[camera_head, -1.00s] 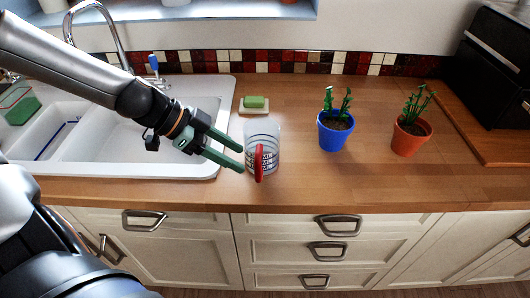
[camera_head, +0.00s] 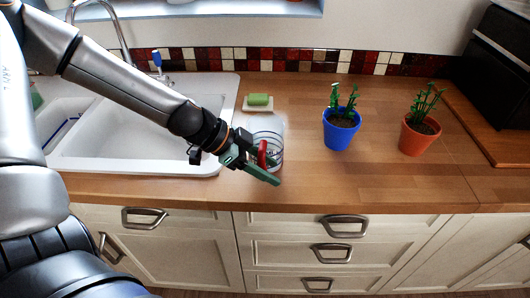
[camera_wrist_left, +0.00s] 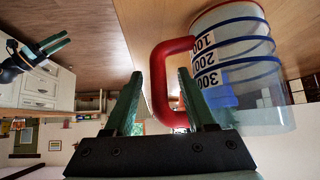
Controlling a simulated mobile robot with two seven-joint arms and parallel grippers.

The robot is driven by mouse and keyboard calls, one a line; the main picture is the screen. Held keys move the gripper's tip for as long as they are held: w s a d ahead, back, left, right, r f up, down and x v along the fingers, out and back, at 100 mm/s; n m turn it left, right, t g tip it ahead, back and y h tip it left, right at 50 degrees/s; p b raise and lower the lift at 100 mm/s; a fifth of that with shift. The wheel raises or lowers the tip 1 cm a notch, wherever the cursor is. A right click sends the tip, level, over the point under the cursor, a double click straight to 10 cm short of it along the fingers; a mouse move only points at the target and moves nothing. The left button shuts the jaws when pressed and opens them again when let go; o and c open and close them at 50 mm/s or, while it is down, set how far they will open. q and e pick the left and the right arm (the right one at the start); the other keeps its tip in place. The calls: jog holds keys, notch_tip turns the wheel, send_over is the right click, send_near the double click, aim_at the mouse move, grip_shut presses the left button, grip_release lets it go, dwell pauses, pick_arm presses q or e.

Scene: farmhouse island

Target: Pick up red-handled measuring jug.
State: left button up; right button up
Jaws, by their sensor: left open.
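The clear measuring jug (camera_head: 274,138) stands on the wooden counter, right of the sink. Its red handle (camera_head: 262,152) faces the front. My left gripper (camera_head: 268,168) is at the handle, and its near finger hides part of the jug's lower side. In the left wrist view the jug (camera_wrist_left: 245,65) shows blue rings and number marks, upside down. There the red handle (camera_wrist_left: 160,80) lies between the open fingers of my left gripper (camera_wrist_left: 158,100). Contact cannot be told. My right gripper (camera_wrist_left: 52,46) shows small at the left of the wrist view, away from the jug.
A green sponge (camera_head: 259,100) on a small dish lies behind the jug. A blue pot (camera_head: 340,135) and an orange pot (camera_head: 416,140) with plants stand to the right. The white sink (camera_head: 130,165) is at the left. Counter between jug and blue pot is clear.

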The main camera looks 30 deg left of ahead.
pick_arm(q)
jog(key=shift+w+d+f, duration=0.3)
jog(key=shift+d+f, duration=0.05)
jog(key=shift+f, duration=0.1)
grip_shut()
dwell(1.2)
